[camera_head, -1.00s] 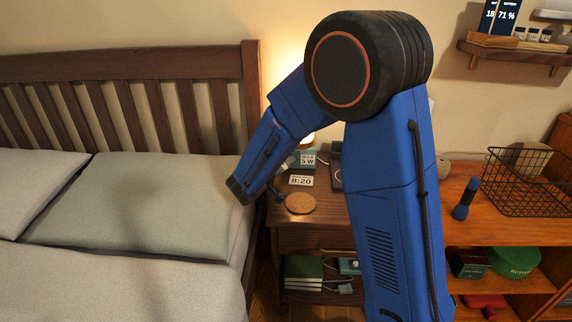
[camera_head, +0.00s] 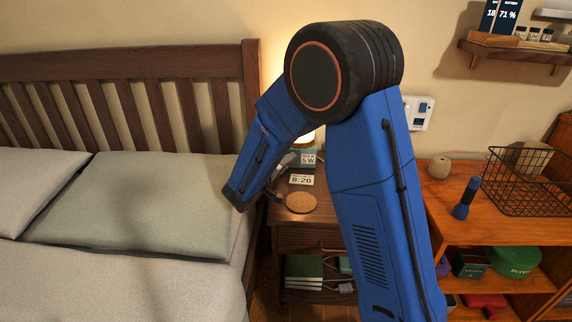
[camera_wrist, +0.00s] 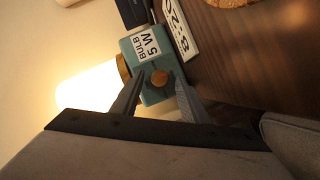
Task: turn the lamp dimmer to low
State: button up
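The lamp shows in the wrist view as a teal base (camera_wrist: 152,95) with a "BULB 5 W" label, a brass neck and a brightly lit shade (camera_wrist: 85,88). A round brass dimmer knob (camera_wrist: 160,78) sits on the face of the base. My gripper (camera_wrist: 159,80) is open, with one fingertip on each side of the knob; I cannot tell whether either touches it. In the head view the teal lamp base (camera_head: 307,158) stands on the nightstand, partly behind my arm. My gripper (camera_head: 282,168) is beside it at the left, and its fingers are mostly hidden there.
An "8:20" clock (camera_head: 301,180) and a cork coaster (camera_head: 301,203) lie close in front of the lamp. The bed (camera_head: 130,205) is at the left. A wooden shelf unit with a flashlight (camera_head: 466,198) and a wire basket (camera_head: 515,185) stands at the right.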

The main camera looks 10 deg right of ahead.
jog(key=v, duration=1.7)
jog(key=shift+s+a, duration=0.1)
jog(key=shift+c, duration=0.6)
